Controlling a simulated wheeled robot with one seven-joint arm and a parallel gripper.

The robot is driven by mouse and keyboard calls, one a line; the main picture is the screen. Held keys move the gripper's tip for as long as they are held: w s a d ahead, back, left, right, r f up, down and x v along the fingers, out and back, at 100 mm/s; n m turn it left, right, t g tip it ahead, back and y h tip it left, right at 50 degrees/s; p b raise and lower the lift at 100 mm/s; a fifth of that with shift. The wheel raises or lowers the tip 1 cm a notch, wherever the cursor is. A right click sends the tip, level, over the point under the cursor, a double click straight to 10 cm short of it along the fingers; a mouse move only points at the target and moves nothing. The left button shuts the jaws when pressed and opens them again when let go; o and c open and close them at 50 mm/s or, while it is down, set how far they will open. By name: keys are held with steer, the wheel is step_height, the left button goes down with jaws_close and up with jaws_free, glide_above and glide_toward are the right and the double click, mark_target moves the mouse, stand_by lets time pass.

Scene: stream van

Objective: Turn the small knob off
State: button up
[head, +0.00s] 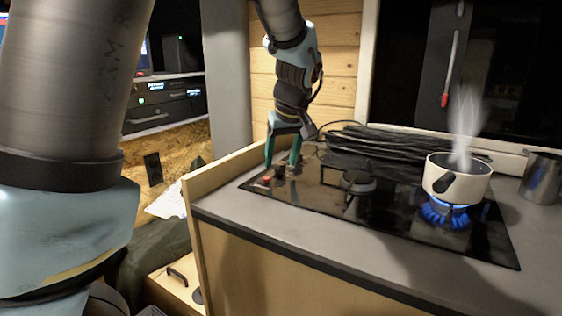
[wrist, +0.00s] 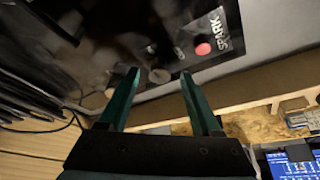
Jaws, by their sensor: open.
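My gripper (head: 281,166) is open and points down over the left end of the black glass hob (head: 405,216), where the controls are. In the wrist view, my gripper (wrist: 159,73) has its two green fingers apart, and a round knob (wrist: 160,75) shows between their tips. I cannot tell whether the fingers touch it. A smaller dark knob (wrist: 180,53) and a red button (wrist: 203,49) lie just beyond. The red button also shows in the head view (head: 266,181). A blue flame (head: 446,214) burns under a steaming white pot (head: 459,178) on the right burner.
An unlit burner (head: 358,183) sits between my gripper and the pot. Coiled black cables (head: 380,146) lie along the back of the counter. A metal mug (head: 541,177) stands at the far right. A wooden edge board (head: 222,166) rises at the counter's left end.

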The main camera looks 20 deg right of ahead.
steer(key=shift+w+f, duration=0.25)
steer(key=shift+f, duration=0.4)
jaws_close()
